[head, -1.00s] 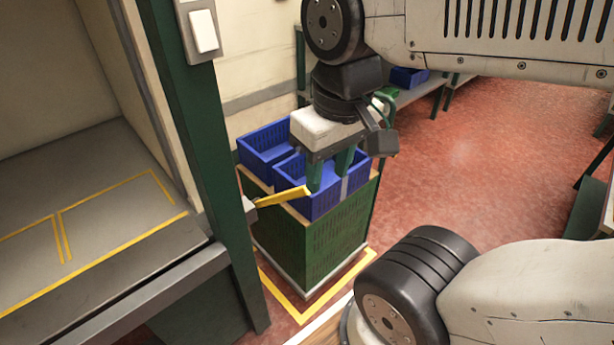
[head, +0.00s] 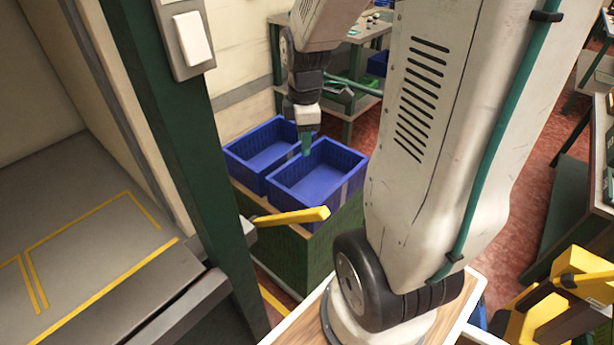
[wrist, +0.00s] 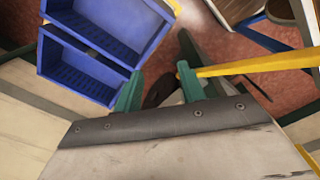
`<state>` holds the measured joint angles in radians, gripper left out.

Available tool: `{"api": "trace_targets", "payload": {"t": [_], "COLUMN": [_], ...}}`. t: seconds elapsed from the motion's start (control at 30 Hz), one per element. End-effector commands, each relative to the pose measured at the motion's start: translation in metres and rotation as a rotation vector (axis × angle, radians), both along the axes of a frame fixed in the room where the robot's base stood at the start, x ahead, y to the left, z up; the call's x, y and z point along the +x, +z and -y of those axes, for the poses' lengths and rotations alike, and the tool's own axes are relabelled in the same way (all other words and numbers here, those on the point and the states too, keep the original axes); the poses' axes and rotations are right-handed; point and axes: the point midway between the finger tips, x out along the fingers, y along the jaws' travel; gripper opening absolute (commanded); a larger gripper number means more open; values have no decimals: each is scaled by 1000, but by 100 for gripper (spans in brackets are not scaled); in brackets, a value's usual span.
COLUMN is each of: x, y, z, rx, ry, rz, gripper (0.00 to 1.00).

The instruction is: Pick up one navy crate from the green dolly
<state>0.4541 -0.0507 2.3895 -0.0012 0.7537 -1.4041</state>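Two empty navy crates sit side by side on the green dolly (head: 290,255): a left crate (head: 262,150) and a nearer right crate (head: 318,185). My gripper (head: 306,145) is over the crates near their adjoining rims; overlap hides whether it touches one. In the wrist view, my gripper (wrist: 158,95) has its two green fingers apart with nothing held between them. Both crates show there too, at the upper left, one crate (wrist: 110,25) above another crate (wrist: 75,75), to the left of the fingers.
A yellow lever (head: 290,216) sticks out from the green post (head: 150,150) in front of the dolly; it also crosses the wrist view (wrist: 250,68). A grey bench with yellow outlines (head: 90,240) is at left. A shelf table (head: 345,50) stands behind.

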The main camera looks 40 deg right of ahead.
Motion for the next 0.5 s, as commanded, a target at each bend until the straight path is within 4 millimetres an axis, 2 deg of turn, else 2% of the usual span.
{"api": "trace_targets", "payload": {"t": [0.03,0.2,0.3,0.4,0.5], "x": [3,5,-2,-8,-12], "y": [-23,-91,-125,-151,-165], "z": [22,84,110,127,137], "rx": [5,5,7,7,7], "ry": [70,363,502,604,666], "rz": [-19,-39,-46,-49,-50], "gripper": [40,40,40,40,40]}}
